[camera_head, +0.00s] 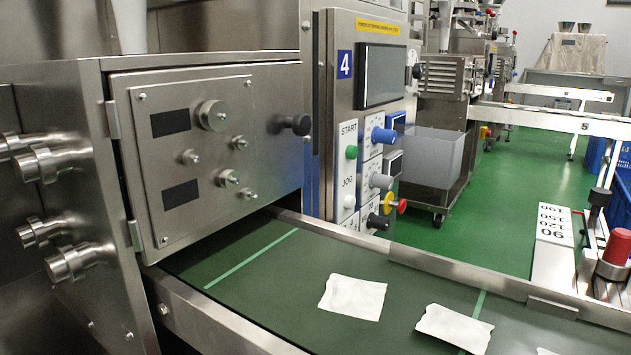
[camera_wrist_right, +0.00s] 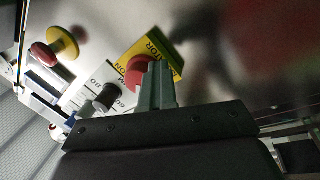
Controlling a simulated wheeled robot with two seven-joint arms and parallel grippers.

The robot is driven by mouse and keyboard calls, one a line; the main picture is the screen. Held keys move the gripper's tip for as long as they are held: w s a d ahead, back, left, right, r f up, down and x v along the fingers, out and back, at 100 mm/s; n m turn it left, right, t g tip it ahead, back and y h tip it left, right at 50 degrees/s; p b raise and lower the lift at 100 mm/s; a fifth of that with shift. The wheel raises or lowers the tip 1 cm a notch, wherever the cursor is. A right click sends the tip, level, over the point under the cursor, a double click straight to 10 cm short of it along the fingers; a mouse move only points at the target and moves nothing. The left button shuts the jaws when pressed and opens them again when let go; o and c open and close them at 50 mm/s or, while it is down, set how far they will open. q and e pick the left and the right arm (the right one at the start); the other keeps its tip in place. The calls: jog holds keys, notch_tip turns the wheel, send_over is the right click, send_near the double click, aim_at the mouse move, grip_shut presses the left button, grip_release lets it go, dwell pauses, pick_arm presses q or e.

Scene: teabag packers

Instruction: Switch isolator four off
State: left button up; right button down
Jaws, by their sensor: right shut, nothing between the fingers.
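In the head view, the blue sign "4" (camera_head: 345,64) marks the machine's control panel; the yellow isolator plate cannot be made out there. Neither gripper shows in the head view.
A red-and-yellow button (camera_wrist_right: 62,44) and a black knob (camera_wrist_right: 106,97) on a white plate are near my right gripper. In the head view, the green conveyor (camera_head: 260,285) with white teabag packets (camera_head: 353,297) runs before the panel. A grey bin (camera_head: 432,155) stands behind.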

jog(key=shift+r, duration=0.35)
jog(key=p+v, duration=0.3)
jog(key=v, duration=0.3)
jog(key=shift+w+d, duration=0.2)
jog(key=shift+d, duration=0.1)
jog(key=shift+r, duration=0.1)
